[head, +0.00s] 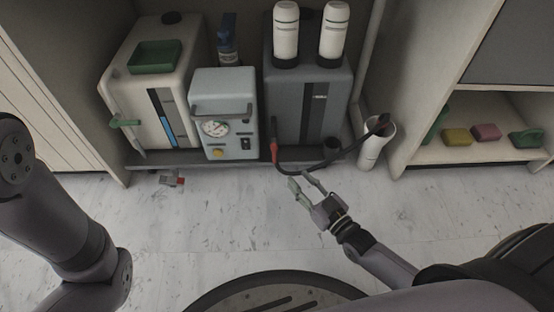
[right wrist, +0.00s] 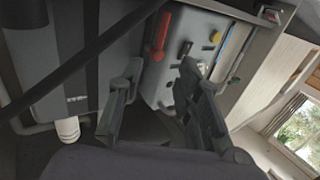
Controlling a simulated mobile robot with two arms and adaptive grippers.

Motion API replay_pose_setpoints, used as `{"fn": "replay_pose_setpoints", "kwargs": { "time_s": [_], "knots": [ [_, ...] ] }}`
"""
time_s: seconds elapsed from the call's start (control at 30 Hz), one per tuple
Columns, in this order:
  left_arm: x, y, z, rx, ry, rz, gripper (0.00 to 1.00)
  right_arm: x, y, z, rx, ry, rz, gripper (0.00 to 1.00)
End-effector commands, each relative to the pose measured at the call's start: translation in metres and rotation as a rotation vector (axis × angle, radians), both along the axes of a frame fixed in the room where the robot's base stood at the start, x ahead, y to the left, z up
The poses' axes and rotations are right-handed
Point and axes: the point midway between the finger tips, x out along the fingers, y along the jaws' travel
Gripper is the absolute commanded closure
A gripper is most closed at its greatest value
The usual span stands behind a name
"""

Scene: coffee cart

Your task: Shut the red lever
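Two red parts show low on the cart. A small grey fitting with a red piece (head: 181,182) sticks out below the white tank at the left; it is small at the top right of the right wrist view (right wrist: 270,14). A longer red handle-like piece (head: 274,151) is at the end of a black hose beside the dark grey tank; it is larger in the wrist view (right wrist: 158,34). I cannot tell either one's open or shut position. My right gripper (head: 300,182) is open and empty, in front of and below the longer red piece, apart from it. My left gripper is out of view.
The black hose (head: 318,166) loops from the red end to a white cylinder (head: 374,143), close to my right gripper. A grey box with a gauge (head: 225,110) stands between the white tank (head: 125,88) and dark tank (head: 288,98). Floor in front is clear.

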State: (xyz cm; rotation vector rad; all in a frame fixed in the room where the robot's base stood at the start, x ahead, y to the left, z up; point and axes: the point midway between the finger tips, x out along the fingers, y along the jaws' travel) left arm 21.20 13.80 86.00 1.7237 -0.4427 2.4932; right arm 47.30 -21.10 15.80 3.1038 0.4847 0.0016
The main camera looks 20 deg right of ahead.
Motion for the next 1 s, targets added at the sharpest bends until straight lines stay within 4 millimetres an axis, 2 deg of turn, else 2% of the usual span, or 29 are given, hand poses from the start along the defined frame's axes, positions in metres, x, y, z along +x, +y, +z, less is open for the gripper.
{"fn": "replay_pose_setpoints", "kwargs": {
  "time_s": [0.03,0.3,0.5,0.7,1.0],
  "knots": [
    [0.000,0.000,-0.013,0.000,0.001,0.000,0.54,0.012,0.004,-0.005,0.003,-0.005,0.000,0.68],
    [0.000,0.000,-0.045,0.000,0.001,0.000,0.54,0.068,0.022,-0.005,0.002,-0.005,0.000,0.68],
    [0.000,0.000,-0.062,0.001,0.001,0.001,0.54,0.097,0.031,-0.004,0.002,-0.002,0.000,0.68],
    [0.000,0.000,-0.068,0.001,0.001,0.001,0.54,0.110,0.035,-0.001,0.000,0.000,0.000,0.68],
    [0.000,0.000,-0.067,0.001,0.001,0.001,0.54,0.111,0.035,0.000,0.000,0.001,0.000,0.70]
  ]
}}
